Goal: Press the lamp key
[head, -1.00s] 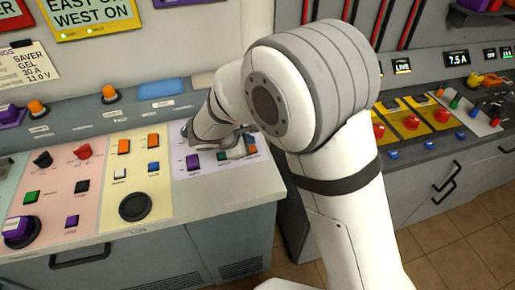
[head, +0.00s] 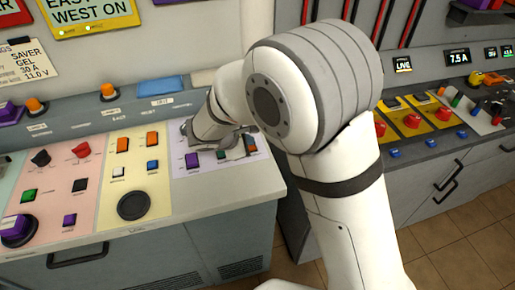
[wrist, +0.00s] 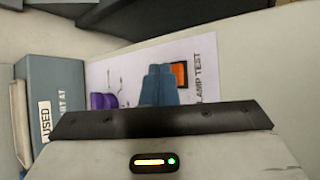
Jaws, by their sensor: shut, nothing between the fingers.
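The lamp key is an orange square key in a dark frame beside the printed words LAMP TEST. It shows in the wrist view (wrist: 180,74), partly covered by my fingers. My gripper (wrist: 160,84) is shut and empty, its two blue-grey fingertips side by side over the pale panel, just left of the orange key in that view. I cannot tell whether the fingertips touch the key or the panel.
A purple key (head: 192,160) is on the same panel, and it also shows in the wrist view (wrist: 103,100). A cream panel (head: 108,205) with a round black knob (head: 134,206) lies to the left. A grey box labelled USED (wrist: 56,100) stands at the left in the wrist view.

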